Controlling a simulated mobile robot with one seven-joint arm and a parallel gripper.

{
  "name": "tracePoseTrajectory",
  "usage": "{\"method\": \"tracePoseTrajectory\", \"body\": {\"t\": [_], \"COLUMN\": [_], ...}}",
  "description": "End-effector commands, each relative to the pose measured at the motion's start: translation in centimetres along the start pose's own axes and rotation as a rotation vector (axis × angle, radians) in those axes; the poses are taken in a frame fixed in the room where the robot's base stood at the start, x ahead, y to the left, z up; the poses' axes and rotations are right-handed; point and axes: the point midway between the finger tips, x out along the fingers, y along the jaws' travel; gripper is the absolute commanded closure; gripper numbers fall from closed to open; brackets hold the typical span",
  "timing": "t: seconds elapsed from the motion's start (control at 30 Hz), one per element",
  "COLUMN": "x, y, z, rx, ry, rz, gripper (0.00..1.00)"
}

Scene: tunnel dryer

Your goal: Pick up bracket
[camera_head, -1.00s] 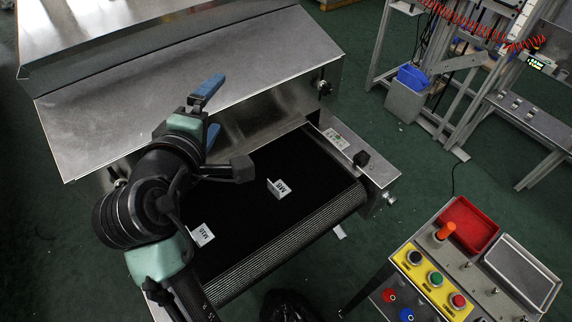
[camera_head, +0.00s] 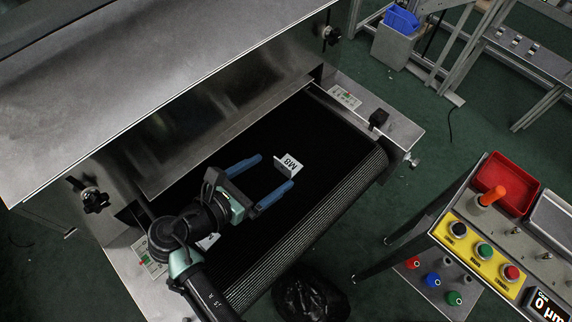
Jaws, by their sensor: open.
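A white bracket (camera_head: 288,165) marked M8 lies on the black conveyor belt of the dryer. My gripper (camera_head: 274,171) is over the belt with its two blue fingers spread. The fingertips point toward the M8 bracket, which is just ahead of the gap between them. I cannot tell whether the near finger touches it. A second white bracket (camera_head: 207,242) is on the belt, mostly hidden under my arm, with its marking covered.
The steel dryer hood (camera_head: 150,80) rises behind the belt (camera_head: 325,150). A control panel (camera_head: 480,250) with buttons and a red tray (camera_head: 507,183) stands at the right. A black bag (camera_head: 310,295) is on the floor. The right part of the belt is clear.

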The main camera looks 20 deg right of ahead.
Motion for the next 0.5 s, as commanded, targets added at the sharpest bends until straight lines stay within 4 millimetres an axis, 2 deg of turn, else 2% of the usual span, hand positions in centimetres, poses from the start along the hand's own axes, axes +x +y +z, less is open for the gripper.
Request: {"method": "tracePoseTrajectory", "body": {"t": [0.13,0.4,0.5], "x": [1.2,5.0,5.5], "y": [-0.1,-0.1,-0.1], "z": [0.0,0.1,0.1], "rx": [0.002,0.003,0.003], "ry": [0.001,0.001,0.001], "rz": [-0.002,-0.001,0.000], "gripper": [0.03,0.03,0.03]}}
